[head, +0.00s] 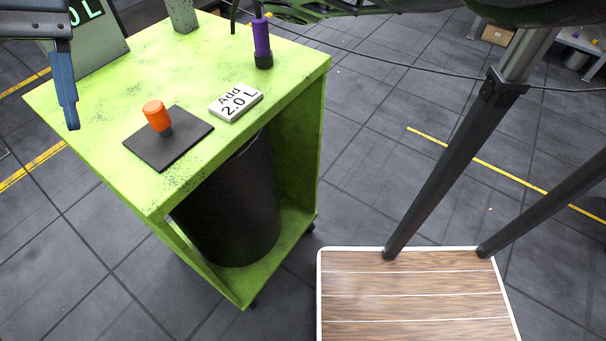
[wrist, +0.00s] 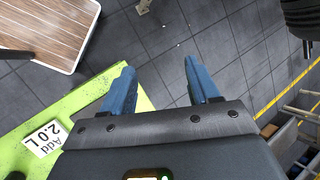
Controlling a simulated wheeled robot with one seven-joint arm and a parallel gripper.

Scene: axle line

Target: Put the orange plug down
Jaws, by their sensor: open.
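The orange plug (head: 155,115) stands upright on a dark square mat (head: 180,148) on top of the green cart (head: 290,75). Its dark lower end rests on the mat. My gripper shows at the upper left of the head view, with one blue finger (head: 67,98) visible above the cart's left side, apart from the plug. In the wrist view my gripper (wrist: 160,88) has its two blue fingers spread wide with nothing between them. The plug is not visible in the wrist view.
A purple and black tool (head: 262,42) stands at the cart's back corner. A dark cylinder (head: 235,205) sits on the lower shelf. A wood-topped platform (head: 410,295) stands at lower right. Tiled floor between is clear.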

